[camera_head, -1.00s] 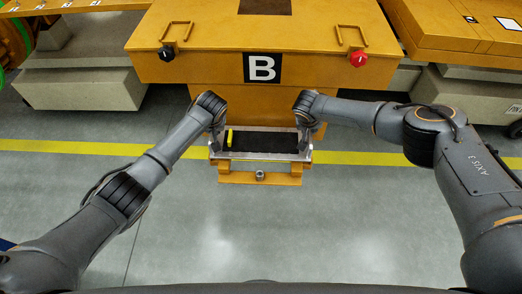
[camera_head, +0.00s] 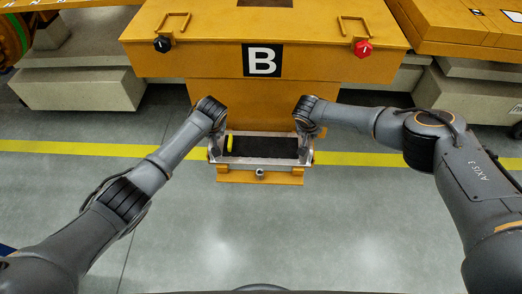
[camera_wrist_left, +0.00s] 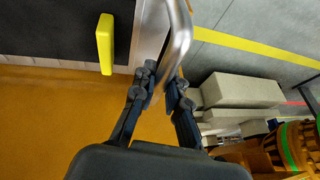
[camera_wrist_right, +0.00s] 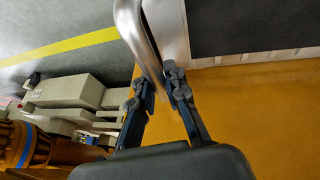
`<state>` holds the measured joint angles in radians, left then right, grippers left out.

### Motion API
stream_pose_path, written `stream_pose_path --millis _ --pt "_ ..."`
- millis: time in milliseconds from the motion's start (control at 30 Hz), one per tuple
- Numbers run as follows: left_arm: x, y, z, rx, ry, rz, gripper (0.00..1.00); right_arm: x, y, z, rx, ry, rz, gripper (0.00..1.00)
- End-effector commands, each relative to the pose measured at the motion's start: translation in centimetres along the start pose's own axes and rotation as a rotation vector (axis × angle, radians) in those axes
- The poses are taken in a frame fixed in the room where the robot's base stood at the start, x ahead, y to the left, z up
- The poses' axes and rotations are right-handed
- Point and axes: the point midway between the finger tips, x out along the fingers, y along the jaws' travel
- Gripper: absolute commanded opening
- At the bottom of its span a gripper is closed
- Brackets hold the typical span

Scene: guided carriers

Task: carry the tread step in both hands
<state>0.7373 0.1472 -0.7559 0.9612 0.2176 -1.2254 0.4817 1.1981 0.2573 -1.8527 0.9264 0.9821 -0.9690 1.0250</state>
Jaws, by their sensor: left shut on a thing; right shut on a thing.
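The tread step is a black mat (camera_head: 265,147) in a silver metal frame, with a yellow block (camera_head: 229,144) at its left end. It is in front of the orange carrier marked B, above an orange ledge (camera_head: 280,178); I cannot tell whether it touches. My left gripper (camera_wrist_left: 162,88) is shut on the metal handle (camera_wrist_left: 181,38) at the step's left end. My right gripper (camera_wrist_right: 158,88) is shut on the handle (camera_wrist_right: 132,25) at its right end. In the head view the step looks about level, and the wrists partly hide its ends.
The orange carrier (camera_head: 215,35) stands behind the step, with a black knob (camera_head: 162,45), a red knob (camera_head: 363,48) and the B plate (camera_head: 262,60). Grey blocks (camera_head: 85,88) stand to the left. A yellow line (camera_head: 370,158) crosses the floor. The near floor is clear.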

Motion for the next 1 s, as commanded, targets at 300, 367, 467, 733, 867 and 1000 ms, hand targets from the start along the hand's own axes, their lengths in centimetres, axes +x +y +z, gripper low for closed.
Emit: stream_pose_path --millis 300,367,467,733,867,1000 --pt "0.3 0.0 0.1 0.000 -0.001 -0.001 0.36 0.2 0.0 0.1 0.001 0.000 0.002 0.36" --pt "0.2 0.0 0.1 0.000 0.000 -0.001 0.36 0.2 0.0 0.1 0.000 0.000 0.001 0.36" --pt "0.2 0.0 0.1 0.000 0.000 -0.001 0.36 0.2 0.0 0.1 0.000 0.000 0.001 0.36" --pt "-1.8 0.1 0.1 0.001 0.002 0.001 0.36 0.2 -0.1 0.1 0.000 0.000 0.000 0.36" --pt "-4.2 0.1 0.0 0.001 0.004 0.003 0.36 0.2 -0.1 0.1 0.000 0.000 0.000 0.36" --pt "-6.9 0.1 0.1 0.001 0.004 0.001 0.36 0.2 -0.1 0.1 0.000 0.000 0.000 0.36"
